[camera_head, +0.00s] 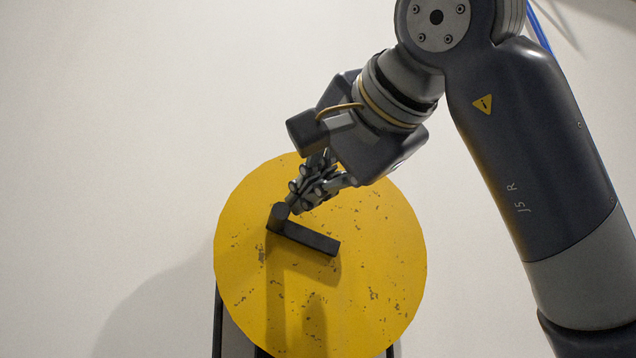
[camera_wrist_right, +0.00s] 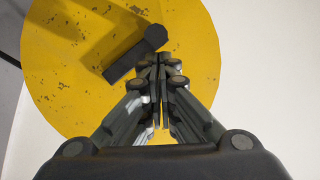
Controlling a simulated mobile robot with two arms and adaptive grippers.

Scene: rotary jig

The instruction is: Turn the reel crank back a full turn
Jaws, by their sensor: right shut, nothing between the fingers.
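The reel is a yellow speckled disc (camera_head: 385,270) facing me, and it also fills the top of the right wrist view (camera_wrist_right: 60,40). The dark crank (camera_head: 312,239) lies across it, its arm running from the disc's middle up and left to a short round handle (camera_head: 278,214). In the right wrist view the crank arm (camera_wrist_right: 122,63) slopes up to the handle (camera_wrist_right: 155,37). My right gripper (camera_head: 292,203) is shut and empty, its fingertips (camera_wrist_right: 160,60) right beside the handle. I cannot tell whether they touch it. My left gripper is out of view.
The disc stands on a dark post (camera_head: 232,335) at the bottom of the head view. A plain pale wall (camera_head: 110,130) lies behind, and the space left of the disc is clear. My right arm takes up the right side.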

